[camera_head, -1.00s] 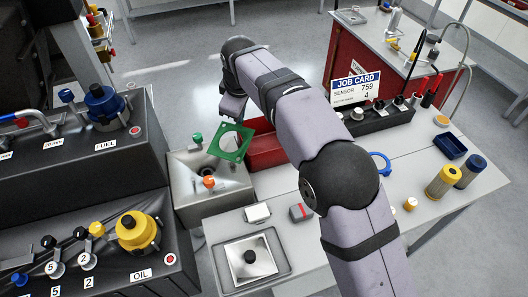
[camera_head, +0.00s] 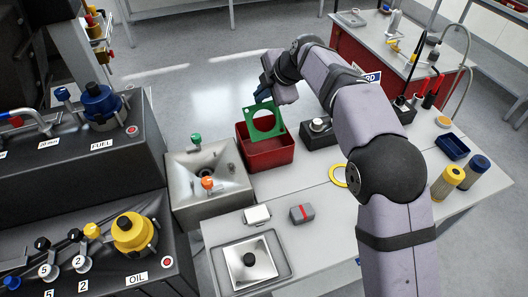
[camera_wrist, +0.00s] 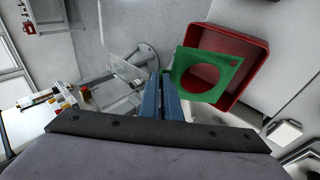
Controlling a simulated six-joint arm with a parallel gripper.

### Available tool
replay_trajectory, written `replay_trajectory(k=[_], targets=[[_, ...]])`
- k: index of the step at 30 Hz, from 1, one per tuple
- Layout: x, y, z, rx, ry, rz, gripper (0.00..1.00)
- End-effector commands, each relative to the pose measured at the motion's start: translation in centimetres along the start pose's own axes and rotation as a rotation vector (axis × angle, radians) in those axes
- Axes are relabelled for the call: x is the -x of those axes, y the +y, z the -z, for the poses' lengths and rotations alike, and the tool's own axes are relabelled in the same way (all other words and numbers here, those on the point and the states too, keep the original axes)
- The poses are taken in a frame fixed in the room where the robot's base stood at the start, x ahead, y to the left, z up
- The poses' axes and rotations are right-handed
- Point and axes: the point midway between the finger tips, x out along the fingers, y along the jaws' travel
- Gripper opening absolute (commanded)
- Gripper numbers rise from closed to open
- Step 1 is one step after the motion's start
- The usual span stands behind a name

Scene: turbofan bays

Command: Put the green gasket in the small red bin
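In the wrist view the gasket (camera_wrist: 181,72) hangs off the right side of the blue fingers (camera_wrist: 160,95). The gasket is tilted, close to upright, and overlaps the small red bin (camera_head: 266,158) in the head view. The wrist view shows the gasket in front of the red bin's opening (camera_wrist: 236,38). I cannot tell exactly how high it is above the bin.
A yellow ring (camera_head: 338,176), a grey-red box (camera_head: 302,214) and a tray (camera_head: 223,266) lie on the bench.

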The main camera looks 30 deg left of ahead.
Motion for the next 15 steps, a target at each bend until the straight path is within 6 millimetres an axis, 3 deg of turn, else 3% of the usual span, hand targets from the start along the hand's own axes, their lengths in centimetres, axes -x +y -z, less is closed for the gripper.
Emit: replay_trajectory(k=[5,15], targets=[[-0.3,-0.2,-0.1,0.002,0.003,0.001,0.00],[-3.9,-3.1,-0.7,0.001,0.001,0.003,0.00]])
